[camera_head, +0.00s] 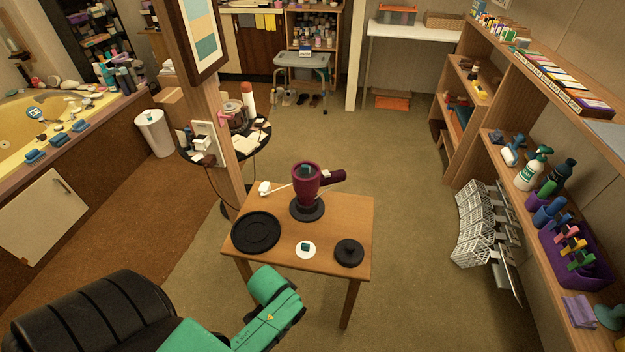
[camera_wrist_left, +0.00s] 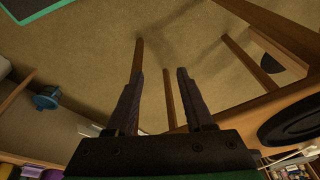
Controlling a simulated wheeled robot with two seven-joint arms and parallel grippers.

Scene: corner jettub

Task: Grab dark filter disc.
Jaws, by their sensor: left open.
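A wooden table (camera_head: 300,209) stands ahead with dark round things on it. A wide flat black disc (camera_head: 256,232) lies at its left side. A smaller thick black disc (camera_head: 348,253) with a raised middle lies at its front right corner. I cannot tell which is the filter disc. My left gripper (camera_wrist_left: 160,75) is open and empty in the left wrist view, with floor and table legs beyond its fingers. A black disc (camera_wrist_left: 298,118) shows at the right edge there, apart from the fingers. In the head view my green left arm is at the table's front; its fingers are hidden.
A maroon dryer-like object (camera_head: 306,184) stands on a black base at the table's back. A white disc with a teal block (camera_head: 305,248) lies between the black discs. A wooden post (camera_head: 226,130) rises behind the table's left. Shelves (camera_head: 547,180) line the right; floor between is clear.

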